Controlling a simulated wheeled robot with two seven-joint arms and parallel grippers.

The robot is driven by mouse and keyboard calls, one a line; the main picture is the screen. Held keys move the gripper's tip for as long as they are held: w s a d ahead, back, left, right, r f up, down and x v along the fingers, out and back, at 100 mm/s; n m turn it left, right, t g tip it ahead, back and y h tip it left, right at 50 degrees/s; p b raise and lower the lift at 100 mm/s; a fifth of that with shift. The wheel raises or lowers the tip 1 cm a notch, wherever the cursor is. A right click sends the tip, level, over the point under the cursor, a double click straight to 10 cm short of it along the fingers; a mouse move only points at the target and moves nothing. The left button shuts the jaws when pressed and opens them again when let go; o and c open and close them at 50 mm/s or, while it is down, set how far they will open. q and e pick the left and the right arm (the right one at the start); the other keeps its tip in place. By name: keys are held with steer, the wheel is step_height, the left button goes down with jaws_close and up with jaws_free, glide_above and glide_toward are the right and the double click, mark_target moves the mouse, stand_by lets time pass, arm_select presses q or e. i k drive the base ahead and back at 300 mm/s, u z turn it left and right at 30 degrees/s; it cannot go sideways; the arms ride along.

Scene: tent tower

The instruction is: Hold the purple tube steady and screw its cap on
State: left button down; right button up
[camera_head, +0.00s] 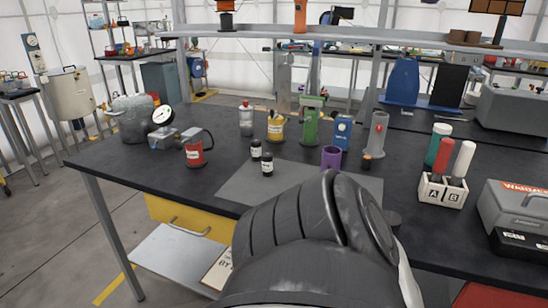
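The purple tube (331,157) stands upright on the grey mat (240,187) near the middle of the dark table. It appears open at the top, with no cap on it. Its lower part is hidden behind a large dark grey arm link of mine. I cannot make out a purple cap. Neither of my grippers shows; that arm link covers the bottom middle of the view and much of the mat.
A red container (194,151), yellow pot (275,128), green device (311,125) and grey cylinder (376,135) stand around. A block marked A and B (442,191) holds tubes at right. A grey toolbox (515,212) is farther right.

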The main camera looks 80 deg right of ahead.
mark_target(331, 155)
steer(key=k, duration=0.95)
steer(key=z, duration=1.75)
